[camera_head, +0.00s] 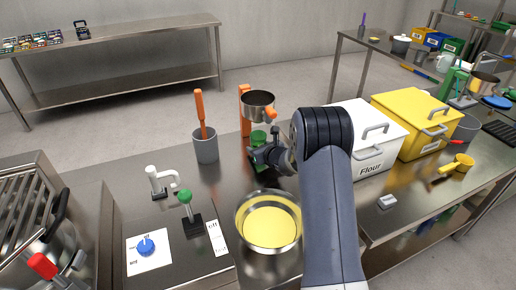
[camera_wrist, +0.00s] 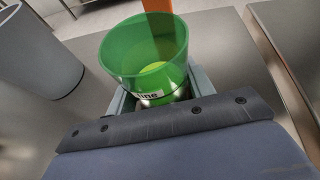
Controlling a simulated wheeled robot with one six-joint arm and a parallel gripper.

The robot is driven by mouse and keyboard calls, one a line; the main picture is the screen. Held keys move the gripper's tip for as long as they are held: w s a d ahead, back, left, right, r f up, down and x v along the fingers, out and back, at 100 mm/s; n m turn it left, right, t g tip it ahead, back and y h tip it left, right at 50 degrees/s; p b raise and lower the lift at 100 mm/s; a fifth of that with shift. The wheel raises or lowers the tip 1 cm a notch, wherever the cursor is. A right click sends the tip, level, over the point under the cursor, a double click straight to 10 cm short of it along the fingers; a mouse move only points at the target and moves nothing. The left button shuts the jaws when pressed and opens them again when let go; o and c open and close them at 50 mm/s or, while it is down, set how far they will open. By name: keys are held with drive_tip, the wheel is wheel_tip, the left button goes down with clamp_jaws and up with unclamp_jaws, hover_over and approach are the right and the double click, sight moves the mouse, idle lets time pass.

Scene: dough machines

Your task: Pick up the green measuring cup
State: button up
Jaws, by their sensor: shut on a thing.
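The green measuring cup (camera_wrist: 150,48) is translucent, with a white label partly showing, and stands upright in the wrist view. My gripper (camera_wrist: 150,95) is shut on it, with a grey jaw on each side of its lower part. Something yellow shows at the bottom of the cup. I cannot tell whether its base touches the counter.
A grey container (camera_head: 205,146) with an orange-handled tool stands to the left. An orange stand (camera_head: 245,118) with a metal pot (camera_head: 258,104) is right behind. A metal bowl (camera_head: 240,222) with yellow contents is in front. White Flour (camera_head: 370,163) and yellow (camera_head: 408,108) bins are on the right.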

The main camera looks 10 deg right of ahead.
drive_tip(key=r+b+v, duration=0.2)
drive_tip(key=v, duration=1.3)
drive_tip(key=shift+b, duration=0.35)
idle(0.5)
